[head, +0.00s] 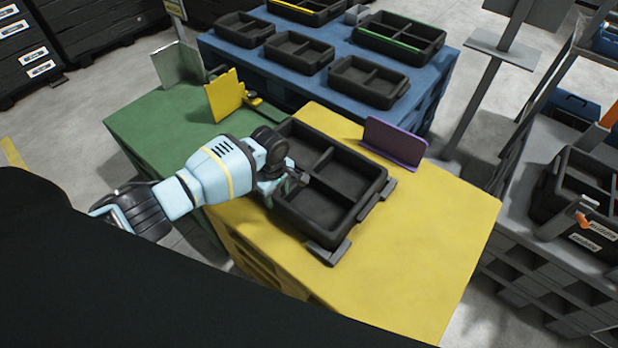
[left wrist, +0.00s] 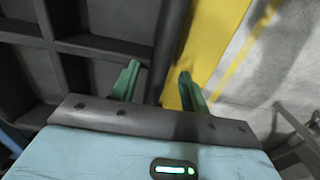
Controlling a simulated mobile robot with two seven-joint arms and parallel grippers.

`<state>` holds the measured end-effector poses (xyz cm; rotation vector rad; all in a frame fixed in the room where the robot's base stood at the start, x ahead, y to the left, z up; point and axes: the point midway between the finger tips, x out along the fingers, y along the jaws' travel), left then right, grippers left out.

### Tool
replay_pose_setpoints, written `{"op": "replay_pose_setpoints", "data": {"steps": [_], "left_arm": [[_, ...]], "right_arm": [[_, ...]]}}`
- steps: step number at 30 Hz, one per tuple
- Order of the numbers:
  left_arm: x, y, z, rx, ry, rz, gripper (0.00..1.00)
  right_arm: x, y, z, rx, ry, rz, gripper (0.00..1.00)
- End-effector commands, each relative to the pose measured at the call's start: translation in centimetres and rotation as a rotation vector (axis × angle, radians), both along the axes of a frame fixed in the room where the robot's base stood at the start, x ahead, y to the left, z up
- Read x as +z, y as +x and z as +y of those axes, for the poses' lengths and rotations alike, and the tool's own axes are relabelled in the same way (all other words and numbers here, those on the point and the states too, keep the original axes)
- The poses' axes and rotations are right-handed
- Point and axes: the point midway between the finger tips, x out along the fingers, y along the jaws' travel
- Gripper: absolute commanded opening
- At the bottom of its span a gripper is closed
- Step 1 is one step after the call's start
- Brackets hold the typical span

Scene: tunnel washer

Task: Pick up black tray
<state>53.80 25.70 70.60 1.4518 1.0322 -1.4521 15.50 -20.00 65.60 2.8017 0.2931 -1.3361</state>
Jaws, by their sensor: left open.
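The black tray (head: 322,208) has inner dividers and sits on the yellow table top (head: 420,235). It looks empty. My left gripper (head: 285,186) is at the tray's left side wall, with its fingers pointing down. In the left wrist view the two green fingers (left wrist: 158,82) are apart, and the tray's dark side wall (left wrist: 172,35) runs up between them. The tray's compartments show to the left of that wall. I cannot tell whether the fingers touch the wall. My right gripper is not in view.
A purple upright plate (head: 395,144) stands behind the tray. Dark grey corner pieces (head: 330,254) lie at the tray's edges. A green table (head: 150,130) with a yellow plate (head: 224,95) adjoins at left. A blue table (head: 330,95) behind holds several black trays. A grey stand with bins is at right.

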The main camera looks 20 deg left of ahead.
Motion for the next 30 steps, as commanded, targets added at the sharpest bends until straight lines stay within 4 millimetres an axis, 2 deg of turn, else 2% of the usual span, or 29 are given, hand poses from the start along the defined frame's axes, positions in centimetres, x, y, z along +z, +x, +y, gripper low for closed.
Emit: {"op": "replay_pose_setpoints", "data": {"steps": [14, 29, 30], "left_arm": [[-0.03, 0.07, -0.07, 0.000, -0.002, -0.002, 0.45], [-0.38, 0.03, -0.01, 0.000, 0.000, -0.001, 0.45], [-0.38, 0.03, -0.01, 0.000, 0.000, -0.001, 0.40]], "right_arm": [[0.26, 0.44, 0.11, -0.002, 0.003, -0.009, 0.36], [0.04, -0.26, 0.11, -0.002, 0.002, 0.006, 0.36], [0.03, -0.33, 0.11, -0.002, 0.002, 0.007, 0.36]]}}
